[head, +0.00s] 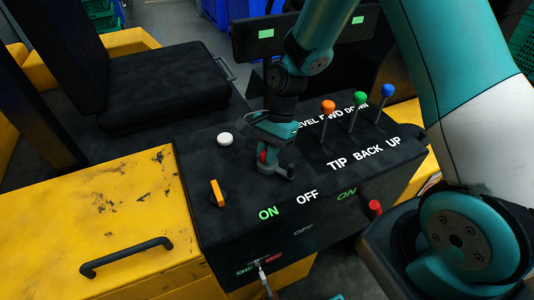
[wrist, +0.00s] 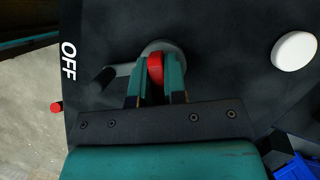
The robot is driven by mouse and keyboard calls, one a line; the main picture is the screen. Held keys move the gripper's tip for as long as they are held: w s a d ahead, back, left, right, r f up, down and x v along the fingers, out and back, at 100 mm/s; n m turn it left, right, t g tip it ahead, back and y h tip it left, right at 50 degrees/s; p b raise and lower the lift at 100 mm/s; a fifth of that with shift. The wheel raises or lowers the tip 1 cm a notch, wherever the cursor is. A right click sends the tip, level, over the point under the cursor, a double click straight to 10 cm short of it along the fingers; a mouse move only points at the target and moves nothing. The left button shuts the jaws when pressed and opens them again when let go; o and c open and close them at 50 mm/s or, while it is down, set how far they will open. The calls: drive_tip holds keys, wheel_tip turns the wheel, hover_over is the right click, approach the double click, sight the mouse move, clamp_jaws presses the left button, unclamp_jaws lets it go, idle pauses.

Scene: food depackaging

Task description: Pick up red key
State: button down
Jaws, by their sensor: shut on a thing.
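The red key (wrist: 156,68) stands between the two fingers of my gripper (wrist: 157,80) in the wrist view, and the fingers are shut on it. Behind it is a grey round switch base (wrist: 150,48) with a dark lever (wrist: 103,79) pointing left. In the head view my gripper (head: 268,160) points down at the black control panel, and a bit of the red key (head: 263,156) shows at its fingers. The grey base (head: 289,172) sits on the panel just beside them. Whether the key is still in the base is hidden.
The black panel carries a white button (head: 225,139), a yellow switch (head: 217,193) and orange (head: 328,107), green (head: 361,98) and blue (head: 387,90) topped levers at the right. A red knob (head: 375,207) is on its front face. A black seat (head: 165,85) stands left.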

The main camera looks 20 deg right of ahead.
wheel_tip(320, 180, up, 20)
drive_tip(key=b, duration=0.1)
idle(0.4)
drive_tip(key=shift+r+p, duration=0.15)
drive_tip(key=shift+p, duration=0.25)
idle(0.3)
